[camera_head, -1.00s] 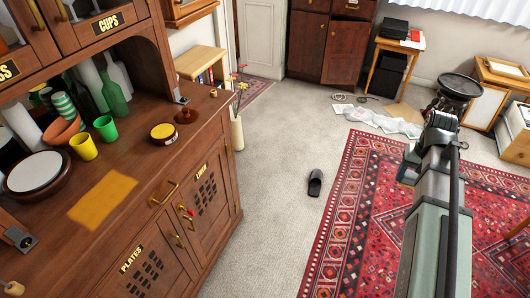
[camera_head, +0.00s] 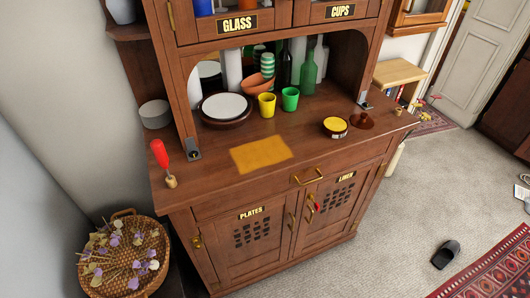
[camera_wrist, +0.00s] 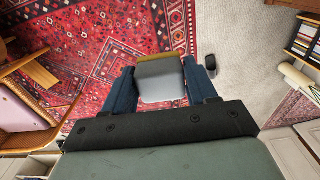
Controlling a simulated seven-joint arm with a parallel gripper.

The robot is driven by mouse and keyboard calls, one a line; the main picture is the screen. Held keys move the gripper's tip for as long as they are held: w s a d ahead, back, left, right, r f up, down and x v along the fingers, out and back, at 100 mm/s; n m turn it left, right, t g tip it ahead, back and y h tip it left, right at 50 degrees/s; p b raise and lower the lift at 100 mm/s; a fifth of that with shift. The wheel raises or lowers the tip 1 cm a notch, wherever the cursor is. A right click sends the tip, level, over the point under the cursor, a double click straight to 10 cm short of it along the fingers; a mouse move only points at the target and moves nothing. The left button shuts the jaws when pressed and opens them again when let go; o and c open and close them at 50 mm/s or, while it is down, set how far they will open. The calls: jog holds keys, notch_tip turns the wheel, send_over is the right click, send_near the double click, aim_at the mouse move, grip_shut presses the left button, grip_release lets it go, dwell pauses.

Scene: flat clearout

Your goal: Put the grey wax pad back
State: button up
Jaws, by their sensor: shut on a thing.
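My gripper (camera_wrist: 160,68) shows in the wrist view, with a dark blue finger on each side. It is shut on the grey wax pad (camera_wrist: 162,86), a pale grey block with a tan-yellow band along its far edge. The pad is held up above the floor, with the red rug behind it. My gripper and the pad are out of the head view. There, a wooden dresser (camera_head: 215,205) bears a yellow-brown cloth or patch (camera_head: 261,155) and a round tin with a yellow top (camera_head: 335,126) on its counter.
Yellow (camera_head: 267,104) and green (camera_head: 290,98) cups, a plate stack (camera_head: 226,108) and a green bottle (camera_head: 308,74) stand at the counter's back. A red-handled tool (camera_head: 160,155) stands at its left end. A wicker basket (camera_head: 158,238) is lower left. The counter's front is mostly clear.

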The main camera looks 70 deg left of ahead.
jog(key=s+a+r+n, duration=0.1)
jog(key=s+a+n, duration=0.15)
jog(key=a, duration=1.55)
notch_tip(320, 180, up, 16)
jog(key=n, duration=1.6)
send_over(311, 144)
jog(key=shift+m, duration=0.25)
jog(key=shift+f, duration=4.8)
jog(key=shift+f, duration=0.15)
